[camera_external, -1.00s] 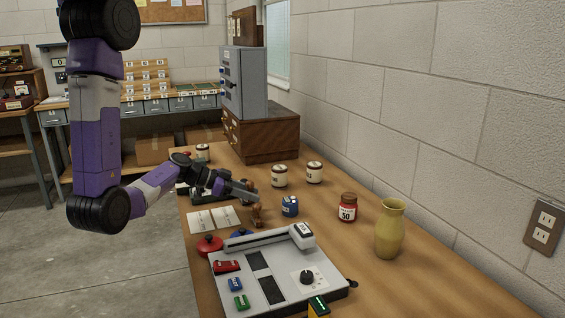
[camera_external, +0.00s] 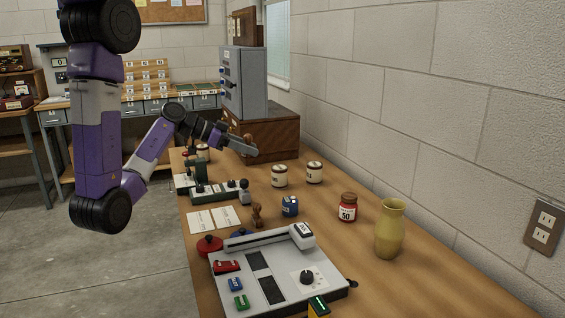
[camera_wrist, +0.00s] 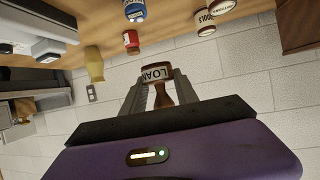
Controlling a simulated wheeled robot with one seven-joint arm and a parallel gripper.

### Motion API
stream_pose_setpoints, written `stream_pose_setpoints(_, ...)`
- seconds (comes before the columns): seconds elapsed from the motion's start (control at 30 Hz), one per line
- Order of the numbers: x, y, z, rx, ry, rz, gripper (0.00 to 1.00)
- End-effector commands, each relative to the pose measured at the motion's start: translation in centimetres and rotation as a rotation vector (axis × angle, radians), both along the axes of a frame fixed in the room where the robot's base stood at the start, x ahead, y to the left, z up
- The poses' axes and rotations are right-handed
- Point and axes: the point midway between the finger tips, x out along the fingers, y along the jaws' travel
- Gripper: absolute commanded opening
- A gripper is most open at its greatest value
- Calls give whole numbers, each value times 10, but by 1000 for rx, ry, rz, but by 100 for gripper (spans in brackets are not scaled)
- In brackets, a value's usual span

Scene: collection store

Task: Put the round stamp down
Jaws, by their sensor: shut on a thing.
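My gripper (camera_external: 245,147) is raised above the far part of the table and shut on a wooden stamp (camera_wrist: 162,92). In the wrist view its handle is between the two fingers, and its rounded base bears a label reading LOAN. In the external view the held stamp (camera_external: 248,139) is a small brown shape at the fingertips, apart from the tabletop. A second, smaller-looking wooden stamp (camera_external: 257,214) stands upright on the table, left of a blue jar (camera_external: 290,206).
White cards (camera_external: 212,219), a red round item (camera_external: 209,245), a dark green device (camera_external: 200,172), cream jars (camera_external: 279,176), a red jar (camera_external: 348,207) and a yellow vase (camera_external: 390,230) stand about. A wooden cabinet (camera_external: 270,138) is behind.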

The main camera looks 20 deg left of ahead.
Motion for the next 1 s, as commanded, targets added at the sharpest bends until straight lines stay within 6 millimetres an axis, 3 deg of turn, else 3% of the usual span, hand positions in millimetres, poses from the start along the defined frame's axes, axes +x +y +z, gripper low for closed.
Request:
stream_pose_setpoints(0.17,25,19,-9,0,2,174,0)
stream_pose_setpoints(0.4,77,73,-49,3,1,562,0)
stream_pose_setpoints(0.63,108,119,-77,3,-4,842,0)
stream_pose_setpoints(0.8,120,136,-91,1,-4,948,0)
stream_pose_setpoints(1.0,121,134,-110,0,-1,958,0)
